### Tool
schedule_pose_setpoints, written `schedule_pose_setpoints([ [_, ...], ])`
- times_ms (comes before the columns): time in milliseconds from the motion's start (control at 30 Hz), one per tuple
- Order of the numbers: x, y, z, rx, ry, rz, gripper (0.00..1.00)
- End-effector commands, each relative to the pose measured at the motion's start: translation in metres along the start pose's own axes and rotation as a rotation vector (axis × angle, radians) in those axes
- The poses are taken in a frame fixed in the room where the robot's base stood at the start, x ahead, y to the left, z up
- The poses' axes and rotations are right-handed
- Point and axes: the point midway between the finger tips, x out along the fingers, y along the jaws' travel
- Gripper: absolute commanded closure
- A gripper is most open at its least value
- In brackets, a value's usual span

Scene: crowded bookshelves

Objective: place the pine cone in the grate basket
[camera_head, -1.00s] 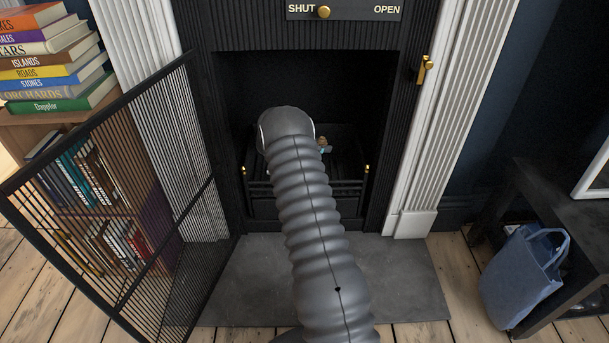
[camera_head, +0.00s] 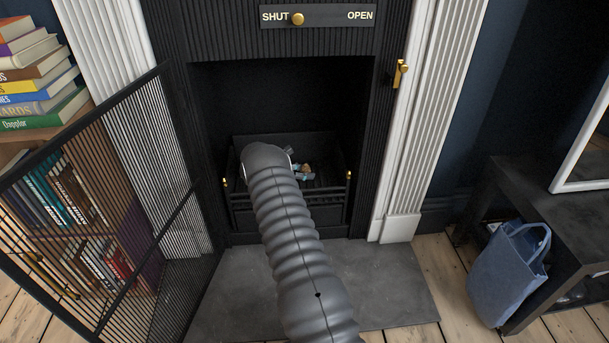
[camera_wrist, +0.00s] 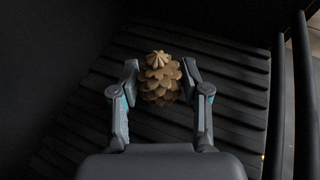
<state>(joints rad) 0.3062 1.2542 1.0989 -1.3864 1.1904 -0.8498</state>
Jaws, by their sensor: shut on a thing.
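The brown pine cone (camera_wrist: 160,80) is between the two fingers of my gripper (camera_wrist: 161,75) in the wrist view. The fingers are shut on its sides. In the head view my gripper (camera_head: 301,172) and the pine cone (camera_head: 307,167) show only partly past the end of my arm. They are over the black grate basket (camera_head: 325,198) in the fireplace. The basket's ribbed floor (camera_wrist: 235,85) lies below the cone in the wrist view. I cannot tell whether the cone touches it.
The mesh fire screen door (camera_head: 130,190) stands open on the left. Dark bars (camera_wrist: 278,110) run along the right of the wrist view. A SHUT/OPEN slider (camera_head: 318,17) is above the opening. A blue bag (camera_head: 508,272) and dark bench (camera_head: 555,215) stand at right.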

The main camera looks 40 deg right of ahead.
Motion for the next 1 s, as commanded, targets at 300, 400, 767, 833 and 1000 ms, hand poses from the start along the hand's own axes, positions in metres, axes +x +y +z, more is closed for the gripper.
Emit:
schedule_pose_setpoints([
  [300,0.0029,-0.0001,-0.0063,0.001,0.0,0.0,0.8],
  [400,0.0042,-0.0002,-0.0093,0.001,0.0,0.0,0.8],
  [767,0.004,-0.0002,-0.0088,0.001,0.0,0.0,0.29],
  [833,0.0039,-0.0002,-0.0087,0.001,0.0,0.0,0.29],
  [1000,0.002,-0.0001,-0.0041,0.001,0.0,0.0,0.29],
])
